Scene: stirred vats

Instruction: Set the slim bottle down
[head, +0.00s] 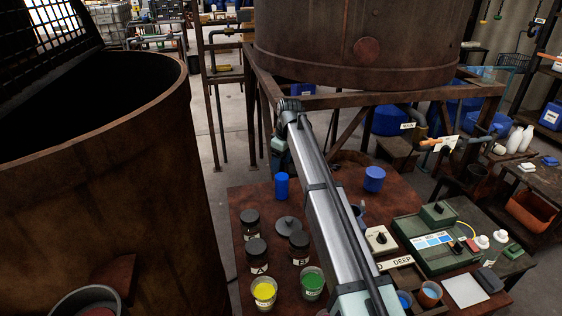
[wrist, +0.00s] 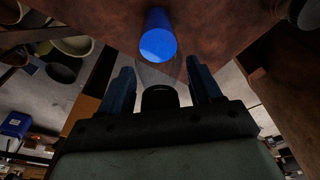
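The slim bottle (head: 281,187) shows a blue lower part in the head view, upright below my gripper (head: 280,163), over the back left of the rusty-brown table (head: 249,198). In the wrist view the slim bottle (wrist: 157,40) has blue contents, a clear upper part and a dark cap between my gripper's two fingers (wrist: 161,82). My arm hides part of the table's middle.
Dark jars (head: 250,219), a yellow cup (head: 263,291) and a green cup (head: 312,281) stand nearer the front. A blue cup (head: 374,178) stands right of my arm, and a green control box (head: 436,240) further right. A large rusty vat (head: 95,165) rises at left.

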